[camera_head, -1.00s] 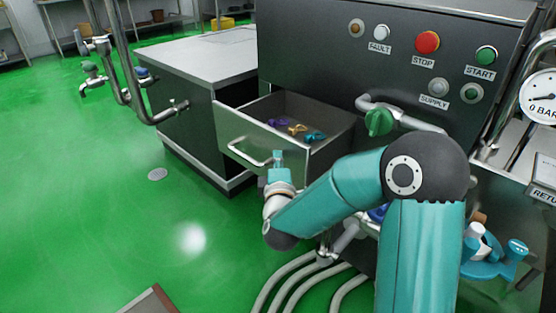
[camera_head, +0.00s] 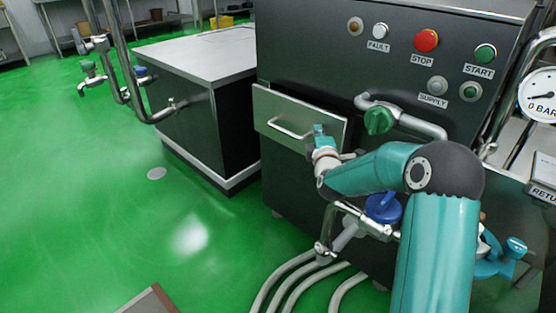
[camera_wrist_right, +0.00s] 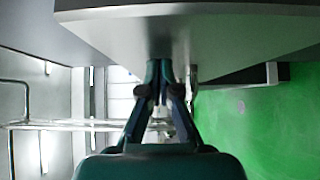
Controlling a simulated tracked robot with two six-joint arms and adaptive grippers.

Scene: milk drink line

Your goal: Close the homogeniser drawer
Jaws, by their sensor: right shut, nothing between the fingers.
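The homogeniser drawer (camera_head: 285,112) has a plain metal front with a bar handle (camera_head: 290,128). My right gripper (camera_head: 319,130) is shut and empty, at the right part of the drawer front, right of the handle. In the right wrist view its fingers (camera_wrist_right: 160,75) are together with their tips at the grey drawer front (camera_wrist_right: 215,38). My left gripper is not in view.
Above are the STOP button (camera_head: 426,41), the START button (camera_head: 486,53) and a green valve handle (camera_head: 378,121). A blue valve handle (camera_head: 383,208) and pipes are below my right forearm. A dark cabinet (camera_head: 205,115) stands left. The green floor (camera_head: 90,220) is mostly clear.

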